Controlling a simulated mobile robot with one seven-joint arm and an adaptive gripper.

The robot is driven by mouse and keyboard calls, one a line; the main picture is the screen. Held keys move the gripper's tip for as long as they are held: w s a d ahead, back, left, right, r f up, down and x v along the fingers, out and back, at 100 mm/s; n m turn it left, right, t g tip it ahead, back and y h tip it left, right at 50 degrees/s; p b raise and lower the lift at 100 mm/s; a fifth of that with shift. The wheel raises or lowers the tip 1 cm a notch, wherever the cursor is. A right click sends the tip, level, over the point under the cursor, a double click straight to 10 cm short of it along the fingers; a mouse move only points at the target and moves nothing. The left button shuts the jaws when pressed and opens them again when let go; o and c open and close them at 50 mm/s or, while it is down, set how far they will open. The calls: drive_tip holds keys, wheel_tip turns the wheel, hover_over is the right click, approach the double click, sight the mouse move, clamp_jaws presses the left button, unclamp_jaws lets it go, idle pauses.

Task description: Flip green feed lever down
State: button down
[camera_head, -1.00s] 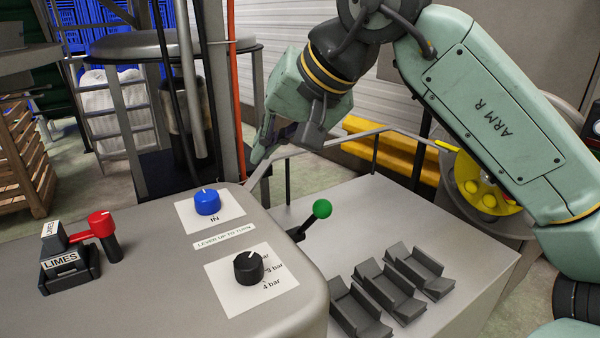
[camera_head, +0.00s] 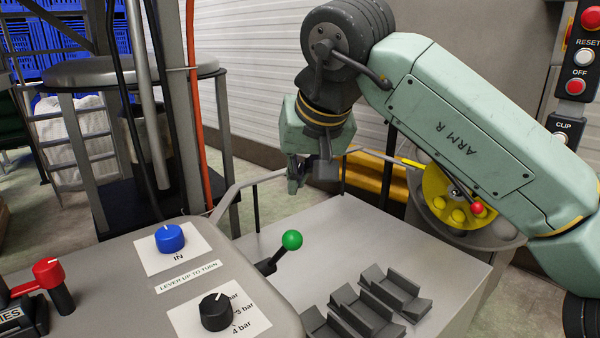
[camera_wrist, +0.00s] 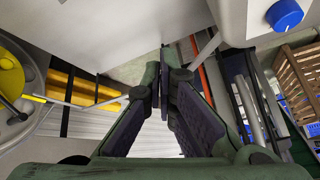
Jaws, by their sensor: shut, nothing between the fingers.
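The green feed lever (camera_head: 291,240) is a green ball on a short black stem. It stands at the right side of the grey control console (camera_head: 240,265) in the head view, tilted up and to the right. My gripper (camera_head: 296,188) hangs above and behind the lever, beyond the flat grey top, clear of it. Its fingers are shut and empty. In the wrist view the fingertips (camera_wrist: 165,62) point toward the grey machine surface. The lever does not show in the wrist view.
A blue knob (camera_head: 170,238), a black pressure knob (camera_head: 216,311) and a red lever (camera_head: 47,271) sit on the console. Black angled blocks (camera_head: 395,290) stand on the grey top (camera_head: 350,225). A grey rail (camera_head: 240,187) runs behind. A yellow wheel (camera_head: 450,195) is at right.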

wheel_tip(320, 180, down, 6)
drive_tip(key=p, duration=0.1)
drive_tip(key=shift+s+a+f, duration=0.15)
drive_tip(key=shift+s+a, duration=0.1)
drive_tip(key=shift+a, duration=0.1)
idle(0.3)
drive_tip(key=shift+s+d+f+t+b, duration=0.25)
drive_tip(key=shift+s+d+t+b, duration=0.05)
drive_tip(key=shift+b, duration=0.4)
drive_tip(key=shift+s, duration=0.1)
drive_tip(key=s+d+f+t+y+b, duration=0.2)
drive_tip(key=s+f+t+b, duration=0.1)
drive_tip(key=b, duration=1.1)
drive_tip(key=s+d+f+m+t+y+b, duration=0.1)
drive_tip(key=s+d+f+t+y+b, duration=0.2)
drive_tip(key=f+b, duration=0.4)
drive_tip(key=shift+s+f+t+b, duration=0.45)
drive_tip(key=shift+t+b, duration=0.45)
drive_tip(key=shift+b, duration=2.55)
